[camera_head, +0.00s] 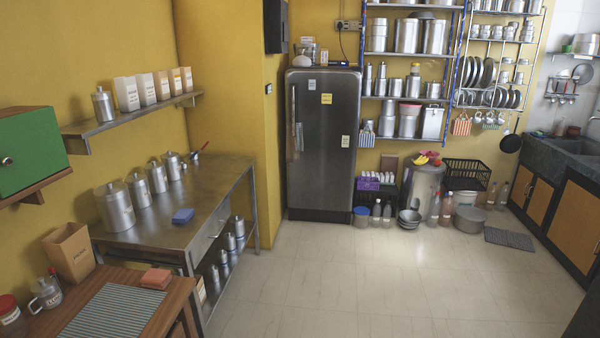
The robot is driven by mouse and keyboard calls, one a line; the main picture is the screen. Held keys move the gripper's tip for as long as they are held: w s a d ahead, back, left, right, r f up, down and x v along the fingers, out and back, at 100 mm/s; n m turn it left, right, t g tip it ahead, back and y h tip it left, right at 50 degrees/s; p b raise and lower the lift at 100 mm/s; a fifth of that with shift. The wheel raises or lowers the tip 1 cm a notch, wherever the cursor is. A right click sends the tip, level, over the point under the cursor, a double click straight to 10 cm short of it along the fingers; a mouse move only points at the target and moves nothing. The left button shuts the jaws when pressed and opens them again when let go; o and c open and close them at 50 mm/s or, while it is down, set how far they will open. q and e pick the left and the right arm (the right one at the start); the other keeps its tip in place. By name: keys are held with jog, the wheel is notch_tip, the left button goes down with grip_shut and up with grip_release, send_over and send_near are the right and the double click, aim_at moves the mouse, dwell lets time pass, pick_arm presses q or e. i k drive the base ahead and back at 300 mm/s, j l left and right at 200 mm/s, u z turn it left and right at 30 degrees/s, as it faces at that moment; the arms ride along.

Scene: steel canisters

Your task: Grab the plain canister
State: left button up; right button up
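Several lidded steel canisters stand in a row on the steel table at left, along the yellow wall. The largest canister (115,208) is nearest, and smaller ones (139,191), (157,178) and (172,167) stand behind it. One more steel canister (103,105) stands at the near end of the wall shelf. From here I cannot tell which of them is the plain canister, as their surfaces are too small to read. Neither of my grippers is in view.
The steel table (208,208) also holds a blue sponge-like block (183,216). Small steel containers (230,242) stand beneath it. A wooden table (160,307) is in front, and a dark fridge (325,150) stands behind. The tiled floor (375,280) is clear in the middle.

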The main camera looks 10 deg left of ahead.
aim_at(102, 105)
jog(key=i, duration=1.3)
jog(key=i+l+u, duration=0.1)
jog(key=i+u, duration=0.3)
jog(key=i+l+u, duration=0.2)
jog(key=i+u, duration=0.15)
